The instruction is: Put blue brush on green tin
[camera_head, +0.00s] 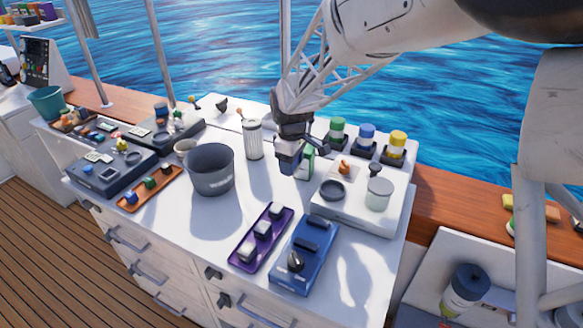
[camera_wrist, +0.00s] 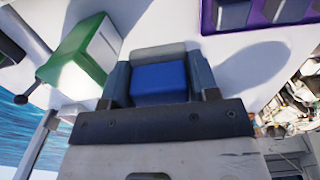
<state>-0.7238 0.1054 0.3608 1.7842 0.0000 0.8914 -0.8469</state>
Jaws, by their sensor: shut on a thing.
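My gripper (camera_head: 292,146) is shut on a blue block-shaped thing, which looks like the blue brush (camera_head: 289,165). In the wrist view the blue brush (camera_wrist: 160,80) sits between the two fingers. It appears to be above the white counter. A green-and-white box (camera_head: 305,164) stands just right of the brush; it also shows left of the fingers in the wrist view (camera_wrist: 88,52). A green-topped jar (camera_head: 337,127) stands behind and to the right. I cannot tell which of these two is the green tin.
A grey pot (camera_head: 211,170) and a ribbed white canister (camera_head: 253,140) stand to the left. A purple tray (camera_head: 243,263) and a blue panel (camera_head: 306,256) lie in front. Blue-topped (camera_head: 367,134) and yellow-topped (camera_head: 397,143) jars stand at the right. Some counter between is clear.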

